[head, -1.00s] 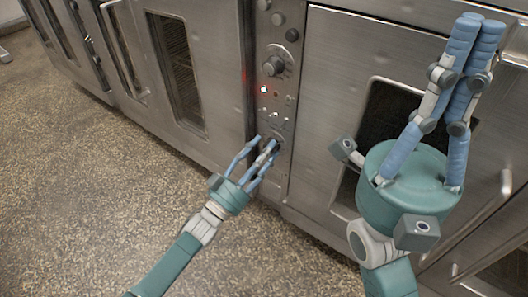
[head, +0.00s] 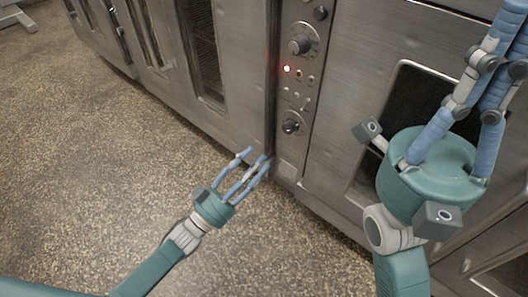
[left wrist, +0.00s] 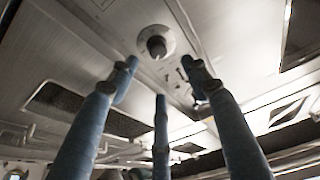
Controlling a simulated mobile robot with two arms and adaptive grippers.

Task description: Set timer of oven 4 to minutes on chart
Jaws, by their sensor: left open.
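A narrow oven control panel (head: 296,92) stands between two steel doors. In the left wrist view, a round dial (left wrist: 157,46) shows beyond the spread fingers. My right gripper (head: 508,25) is raised at the right, its fingertips cut off by the frame. No oven number or chart can be read, and dial marks are too small.
A steel oven door with a dark window (head: 405,95) lies right of the panel, partly behind my right gripper. More steel doors (head: 205,50) run to the left.

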